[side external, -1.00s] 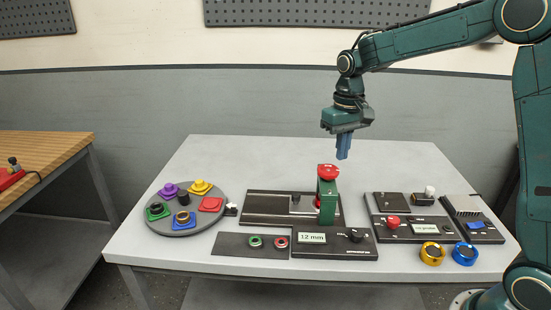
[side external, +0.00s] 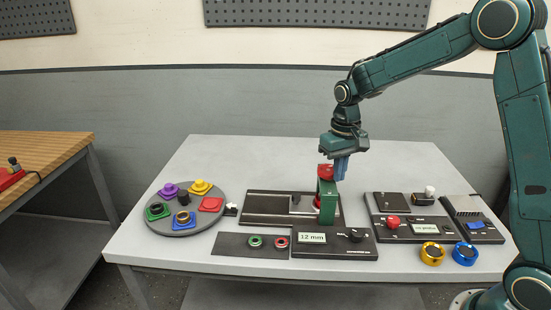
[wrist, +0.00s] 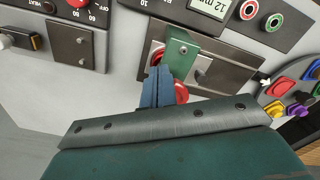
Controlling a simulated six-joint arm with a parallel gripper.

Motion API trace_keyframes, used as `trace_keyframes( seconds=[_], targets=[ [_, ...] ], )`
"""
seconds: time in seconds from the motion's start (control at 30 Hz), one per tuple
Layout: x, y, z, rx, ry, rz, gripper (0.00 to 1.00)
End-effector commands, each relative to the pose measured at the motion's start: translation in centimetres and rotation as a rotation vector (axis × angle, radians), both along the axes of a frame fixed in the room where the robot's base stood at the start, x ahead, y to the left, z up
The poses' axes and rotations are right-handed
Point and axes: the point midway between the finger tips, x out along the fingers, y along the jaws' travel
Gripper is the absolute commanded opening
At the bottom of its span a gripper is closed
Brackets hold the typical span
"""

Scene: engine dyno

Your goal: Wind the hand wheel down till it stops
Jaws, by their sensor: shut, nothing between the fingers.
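In the wrist view, the red wheel (wrist: 182,92) shows partly behind my blue fingers, next to the green bracket (wrist: 180,52). My gripper (side external: 340,179) is shut and empty, pointing down, with its fingertips at the wheel's right side in the side view. The fingers cover part of the wheel's rim. I cannot tell whether they touch it. A display (side external: 312,238) in front of the post reads 12 mm.
A round tray (side external: 187,226) with coloured parts stands at the left. A panel with a red knob (side external: 393,222) and a display stands at the right, with yellow (side external: 432,254) and blue (side external: 465,254) rings in front. The table's back is clear.

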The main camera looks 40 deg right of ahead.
Motion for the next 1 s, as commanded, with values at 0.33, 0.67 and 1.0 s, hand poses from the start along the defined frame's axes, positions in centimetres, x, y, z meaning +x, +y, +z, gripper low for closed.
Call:
trace_keyframes(
  seconds=[0.33,0.67,1.0],
  targets=[
    [0.03,-0.01,0.01,0.0,0.001,0.0,0.0],
    [0.26,-0.06,0.01,0.0,0.001,0.0,0.0],
    [0.57,-0.13,0.03,0.0,0.0,0.0,0.0]
  ],
)
